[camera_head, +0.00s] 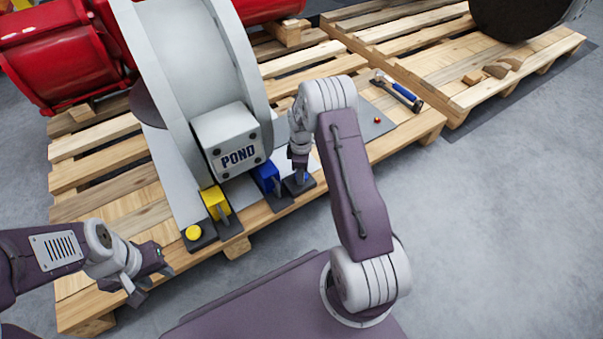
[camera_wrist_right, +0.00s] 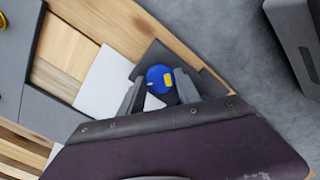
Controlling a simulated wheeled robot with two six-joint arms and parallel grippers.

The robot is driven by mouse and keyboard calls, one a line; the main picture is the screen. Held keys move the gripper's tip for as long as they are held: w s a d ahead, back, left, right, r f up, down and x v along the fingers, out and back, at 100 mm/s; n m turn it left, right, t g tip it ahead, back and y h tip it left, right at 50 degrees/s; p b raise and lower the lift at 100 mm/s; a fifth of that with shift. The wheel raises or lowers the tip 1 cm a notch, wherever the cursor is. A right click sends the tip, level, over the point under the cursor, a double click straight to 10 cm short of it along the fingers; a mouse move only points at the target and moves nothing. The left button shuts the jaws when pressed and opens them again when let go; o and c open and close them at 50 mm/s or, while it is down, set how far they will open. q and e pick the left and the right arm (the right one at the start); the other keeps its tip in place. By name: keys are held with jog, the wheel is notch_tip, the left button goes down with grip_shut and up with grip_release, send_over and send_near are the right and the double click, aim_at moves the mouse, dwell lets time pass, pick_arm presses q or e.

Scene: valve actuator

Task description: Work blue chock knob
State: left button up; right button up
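The blue chock knob (camera_wrist_right: 158,78) is a round blue cap with a yellow mark on a dark base plate. In the head view, a bit of the blue knob (camera_head: 303,177) shows under my right gripper (camera_head: 300,173). In the right wrist view, the two fingers of my right gripper (camera_wrist_right: 158,88) stand apart on either side of the knob, with what look like small gaps. My left gripper (camera_head: 151,282) is open and empty, to the left of the yellow knob (camera_head: 193,232) and in front of the pallet edge.
A blue block (camera_head: 267,178) and a yellow block (camera_head: 216,203) stand beside the grey POND box (camera_head: 235,150). Red machinery (camera_head: 60,60) is at the back left. The grey floor at the right is clear.

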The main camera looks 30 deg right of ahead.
grip_shut()
jog(key=shift+r+m+p, duration=0.15)
jog(key=shift+m+p, duration=0.25)
jog(key=shift+p, duration=0.3)
jog(key=m+p, duration=0.5)
jog(key=p, duration=0.2)
jog(key=shift+r+m, duration=0.1)
jog(key=shift+m, duration=0.2)
jog(key=m+p, duration=0.2)
jog(key=m, duration=0.1)
jog(key=shift+m, duration=0.3)
jog(key=m+p, duration=0.2)
jog(key=m, duration=0.1)
jog(key=shift+m, duration=0.3)
jog(key=m, duration=0.2)
jog(key=m+p, duration=0.1)
jog(key=shift+f+m, duration=0.2)
jog(key=shift+m, duration=0.2)
jog(key=m+p, duration=0.1)
jog(key=m, duration=0.3)
jog(key=shift+m+p, duration=0.45)
jog(key=shift+m, duration=1.95)
